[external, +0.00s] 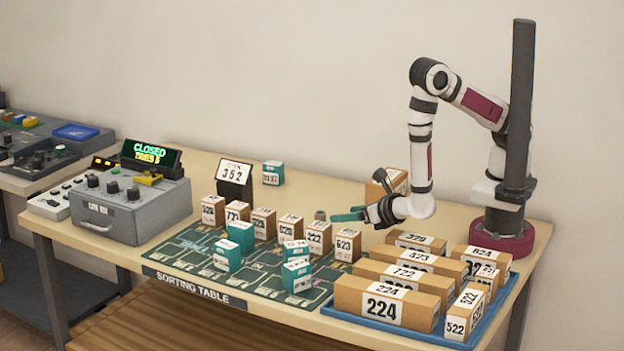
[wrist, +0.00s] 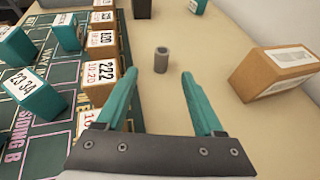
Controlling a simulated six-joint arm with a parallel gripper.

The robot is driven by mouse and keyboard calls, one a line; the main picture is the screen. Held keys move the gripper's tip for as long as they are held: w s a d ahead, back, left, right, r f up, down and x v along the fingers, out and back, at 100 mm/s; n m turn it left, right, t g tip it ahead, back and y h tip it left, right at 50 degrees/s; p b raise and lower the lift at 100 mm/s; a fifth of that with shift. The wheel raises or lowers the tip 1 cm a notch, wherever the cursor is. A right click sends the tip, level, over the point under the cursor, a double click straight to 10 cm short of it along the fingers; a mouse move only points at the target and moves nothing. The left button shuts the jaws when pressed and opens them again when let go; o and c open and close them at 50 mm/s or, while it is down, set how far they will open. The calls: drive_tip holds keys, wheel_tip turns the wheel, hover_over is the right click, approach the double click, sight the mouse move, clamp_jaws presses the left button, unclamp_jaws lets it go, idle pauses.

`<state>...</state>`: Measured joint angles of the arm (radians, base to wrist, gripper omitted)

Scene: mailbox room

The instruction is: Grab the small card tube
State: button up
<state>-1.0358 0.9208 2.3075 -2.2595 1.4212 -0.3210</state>
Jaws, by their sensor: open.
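The small card tube (wrist: 161,60) is a short grey-brown cylinder standing upright on the bare tabletop in the wrist view, with its open top showing. In the external view the tube (external: 320,215) is small, just behind the row of boxes and left of my gripper. My gripper (external: 338,216) has teal fingers and is low over the table. In the wrist view my gripper (wrist: 158,78) is open and empty. The tube lies ahead of the fingers, near the middle line of the gap, and does not touch them.
Boxes 222 (wrist: 101,80) and 623 (external: 347,245) stand on the green mat (external: 180,258) left of the gripper. A cardboard box (wrist: 274,73) lies right of it. A blue tray (external: 450,341) holds several numbered boxes. Bare table surrounds the tube.

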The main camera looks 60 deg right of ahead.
sight(324, 216)
drive_tip(key=x, duration=0.8)
drive_tip(key=shift+d+r, duration=0.1)
drive_tip(key=shift+d, duration=0.05)
drive_tip(key=x, duration=0.6)
drive_tip(key=shift+d+r, duration=0.1)
drive_tip(key=shift+r, duration=0.15)
clamp_jaws()
